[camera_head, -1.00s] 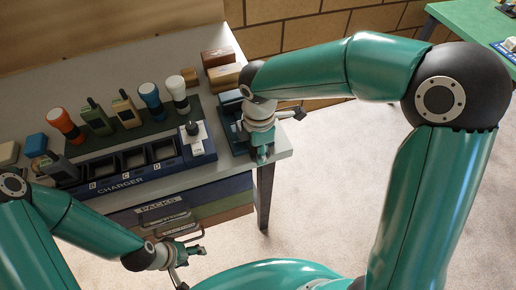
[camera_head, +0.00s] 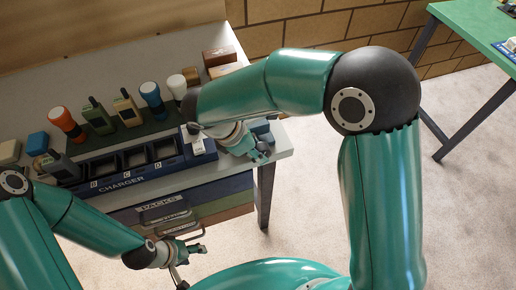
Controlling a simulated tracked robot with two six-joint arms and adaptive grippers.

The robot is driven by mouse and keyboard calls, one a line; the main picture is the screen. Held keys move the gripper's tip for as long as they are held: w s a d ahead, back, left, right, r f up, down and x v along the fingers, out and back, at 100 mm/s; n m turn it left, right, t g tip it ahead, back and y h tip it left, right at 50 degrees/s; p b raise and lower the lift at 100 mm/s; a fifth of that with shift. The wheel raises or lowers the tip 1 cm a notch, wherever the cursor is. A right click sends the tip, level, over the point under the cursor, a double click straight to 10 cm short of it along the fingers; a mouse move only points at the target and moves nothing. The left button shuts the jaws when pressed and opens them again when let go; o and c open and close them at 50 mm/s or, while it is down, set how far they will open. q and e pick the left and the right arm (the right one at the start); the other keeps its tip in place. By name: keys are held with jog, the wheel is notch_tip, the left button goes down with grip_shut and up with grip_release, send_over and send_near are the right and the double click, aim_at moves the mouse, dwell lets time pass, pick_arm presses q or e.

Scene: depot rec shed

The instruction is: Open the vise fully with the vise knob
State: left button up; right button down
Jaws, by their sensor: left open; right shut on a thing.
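The blue vise (camera_head: 262,128) sits at the right end of the workbench, in the head view. My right arm and wrist cover most of it, so the jaw gap cannot be seen. My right gripper (camera_head: 260,154) is at the vise's front, by the bench edge, and is shut on the vise knob, which is mostly hidden by the fingers and wrist. My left gripper (camera_head: 198,250) is open and empty, low in front of the bench drawers, away from the vise.
The bench (camera_head: 284,150) carries a blue charger (camera_head: 120,178) with several bays, radios and torches left of the vise. Wooden blocks (camera_head: 218,58) lie behind. Drawers (camera_head: 170,212) are under the bench. Open floor (camera_head: 320,190) lies to the right, with a green table (camera_head: 470,20) at far right.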

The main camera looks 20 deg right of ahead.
jog(key=shift+a+f+h, duration=0.1)
jog(key=shift+a+h, duration=0.1)
jog(key=shift+h, duration=1.4)
jog(key=c, duration=0.8)
grip_release()
jog(key=v, duration=0.7)
jog(key=shift+a, duration=0.2)
